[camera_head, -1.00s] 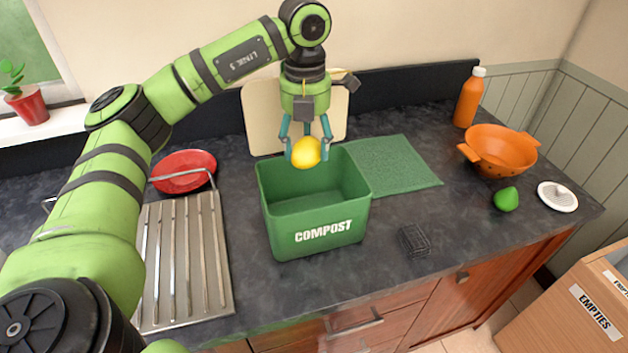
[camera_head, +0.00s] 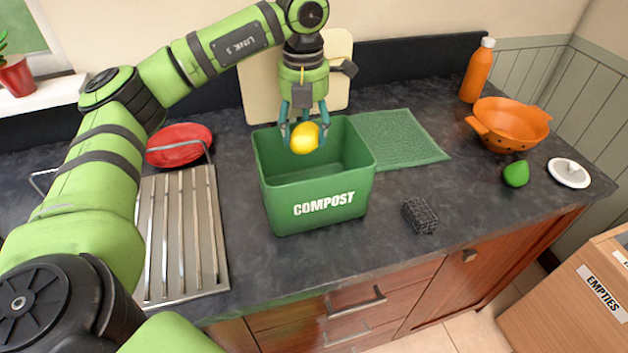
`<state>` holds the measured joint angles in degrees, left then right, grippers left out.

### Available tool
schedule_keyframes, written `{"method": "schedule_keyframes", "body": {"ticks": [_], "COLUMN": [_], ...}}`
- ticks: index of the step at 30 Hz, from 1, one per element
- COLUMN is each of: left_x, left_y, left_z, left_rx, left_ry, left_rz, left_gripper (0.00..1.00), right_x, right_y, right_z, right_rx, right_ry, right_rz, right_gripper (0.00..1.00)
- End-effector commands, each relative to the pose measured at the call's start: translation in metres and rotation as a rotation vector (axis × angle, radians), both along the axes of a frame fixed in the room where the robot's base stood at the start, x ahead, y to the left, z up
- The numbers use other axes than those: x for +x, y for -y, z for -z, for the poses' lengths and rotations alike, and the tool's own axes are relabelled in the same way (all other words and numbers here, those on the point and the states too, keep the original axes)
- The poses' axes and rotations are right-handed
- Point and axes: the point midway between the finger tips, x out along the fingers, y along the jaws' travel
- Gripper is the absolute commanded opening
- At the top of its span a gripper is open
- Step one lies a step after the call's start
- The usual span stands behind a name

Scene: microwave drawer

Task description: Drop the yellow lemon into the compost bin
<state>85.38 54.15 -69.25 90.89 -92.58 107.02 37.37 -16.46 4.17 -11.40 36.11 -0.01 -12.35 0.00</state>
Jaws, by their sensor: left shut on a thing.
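The yellow lemon (camera_head: 304,138) is held between the fingers of my left gripper (camera_head: 304,132), which is shut on it. The green compost bin (camera_head: 330,203), with white lettering on its front, stands open on the dark counter. In the picture the lemon overlaps the bin's opening, near its back rim. The lemon looks to be over the opening, but its exact height above the rim is hard to tell. The inside of the bin that shows looks empty. My right gripper is not in view.
A metal drying rack (camera_head: 180,235) and a red plate (camera_head: 180,145) are left of the bin. A green mat (camera_head: 400,138), black sponge (camera_head: 420,215), orange colander (camera_head: 508,125), green fruit (camera_head: 516,174), white lid (camera_head: 569,173) and orange bottle (camera_head: 477,72) are right. A cutting board (camera_head: 262,85) leans behind.

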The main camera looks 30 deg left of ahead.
Motion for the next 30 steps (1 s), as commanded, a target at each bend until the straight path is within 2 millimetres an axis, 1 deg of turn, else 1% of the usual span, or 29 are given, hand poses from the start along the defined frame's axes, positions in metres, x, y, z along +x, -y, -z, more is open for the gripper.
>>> {"method": "schedule_keyframes", "body": {"ticks": [4, 5, 6, 13, 17, 20, 23, 25, 30], "left_x": [0.000, 0.000, 0.000, 0.000, 0.000, 0.001, 0.001, 0.001, 0.001], "left_y": [0.000, 0.000, 0.000, 0.000, 0.000, 0.000, 0.001, 0.001, 0.001], "left_z": [-0.001, -0.001, -0.001, -0.001, -0.001, -0.006, -0.020, -0.034, -0.075], "left_rx": [0.000, 0.000, 0.000, 0.000, 0.000, -0.001, -0.001, -0.001, 0.000], "left_ry": [0.000, 0.000, 0.000, 0.000, 0.000, 0.002, 0.004, 0.005, 0.008], "left_rz": [0.000, 0.000, 0.000, 0.000, 0.000, 0.000, 0.001, 0.001, -0.001], "left_gripper": [0.25, 0.72, 0.88, 0.88, 0.88, 0.88, 0.88, 0.88, 0.88], "right_x": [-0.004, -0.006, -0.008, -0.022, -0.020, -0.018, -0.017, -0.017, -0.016], "right_y": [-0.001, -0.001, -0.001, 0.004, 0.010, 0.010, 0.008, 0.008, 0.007], "right_z": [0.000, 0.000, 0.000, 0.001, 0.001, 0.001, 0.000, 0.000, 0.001], "right_rx": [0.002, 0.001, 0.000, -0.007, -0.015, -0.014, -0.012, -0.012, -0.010], "right_ry": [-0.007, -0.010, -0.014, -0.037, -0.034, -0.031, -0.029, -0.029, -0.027], "right_rz": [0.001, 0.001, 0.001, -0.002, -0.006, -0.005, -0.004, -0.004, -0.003], "right_gripper": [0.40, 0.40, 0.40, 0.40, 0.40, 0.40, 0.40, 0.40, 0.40]}}
